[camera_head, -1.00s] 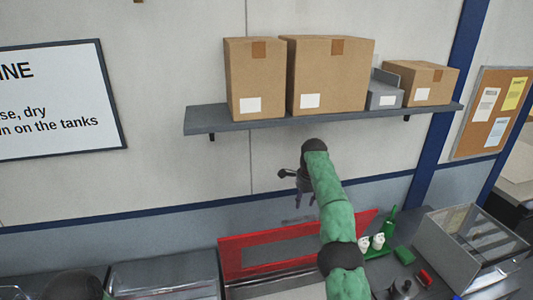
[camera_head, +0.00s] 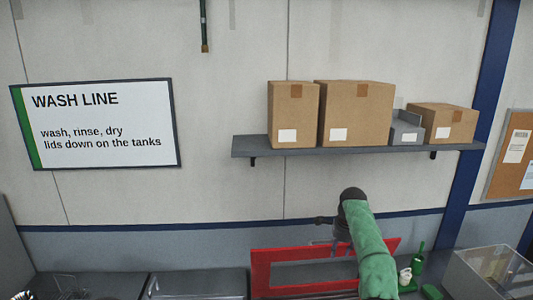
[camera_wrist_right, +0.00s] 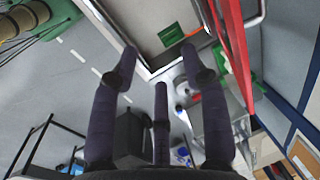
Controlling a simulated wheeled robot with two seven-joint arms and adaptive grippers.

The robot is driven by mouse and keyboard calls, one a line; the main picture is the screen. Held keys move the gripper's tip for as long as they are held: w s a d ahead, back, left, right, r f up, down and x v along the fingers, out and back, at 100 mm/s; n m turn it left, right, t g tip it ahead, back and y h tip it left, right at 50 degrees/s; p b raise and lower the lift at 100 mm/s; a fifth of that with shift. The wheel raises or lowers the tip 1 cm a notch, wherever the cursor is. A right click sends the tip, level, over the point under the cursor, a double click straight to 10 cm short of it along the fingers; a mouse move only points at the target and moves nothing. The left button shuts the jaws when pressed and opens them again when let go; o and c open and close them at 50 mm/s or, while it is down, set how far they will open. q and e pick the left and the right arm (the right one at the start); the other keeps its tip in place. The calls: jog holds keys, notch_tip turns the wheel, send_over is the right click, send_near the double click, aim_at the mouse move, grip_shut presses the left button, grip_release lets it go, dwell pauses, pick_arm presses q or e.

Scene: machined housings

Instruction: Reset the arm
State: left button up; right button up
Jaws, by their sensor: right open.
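My right arm, in a green sleeve, rises from the bottom right of the head view. Its dark gripper (camera_head: 332,232) is in front of the wall, below the shelf and over the upper edge of the red frame. In the right wrist view, the gripper (camera_wrist_right: 160,62) has its dark fingers spread, with nothing between them. Beyond the fingers are a metal tank rim and the floor. My left gripper is not in view.
The red frame (camera_head: 262,272) stands upright behind the right arm. A grey shelf (camera_head: 300,150) with cardboard boxes (camera_head: 355,112) is above. A clear bin (camera_head: 495,270) and a green bottle (camera_head: 418,257) are at the lower right.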

jog(key=s+a+f+n+y, duration=0.1)
jog(key=a+f+n, duration=0.15)
jog(key=f, duration=0.75)
jog(key=a+f+n, duration=0.1)
jog(key=f+n, duration=0.2)
jog(key=f, duration=0.7)
jog(key=s+a+f+n+g+y, duration=0.1)
jog(key=s+a+f+n+y, duration=0.2)
jog(key=s+f, duration=0.85)
jog(key=s+a+f+n, duration=0.1)
jog(key=s+a+f, duration=0.1)
jog(key=s+f, duration=0.35)
jog(key=s+a+f+n, duration=0.1)
jog(key=s+a+f, duration=0.2)
jog(key=s, duration=0.5)
jog(key=s+a+r+n+g, duration=0.1)
jog(key=s+a+n, duration=0.2)
jog(key=s, duration=1.9)
pick_arm(q)
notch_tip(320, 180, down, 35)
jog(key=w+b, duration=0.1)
jog(key=b, duration=3.3)
jog(key=shift+b, duration=0.3)
pick_arm(e)
notch_tip(320, 180, down, 32)
jog(key=w+a, duration=0.1)
jog(key=shift+w+a+n, duration=0.2)
jog(key=shift+w+n, duration=0.1)
jog(key=shift+n, duration=0.05)
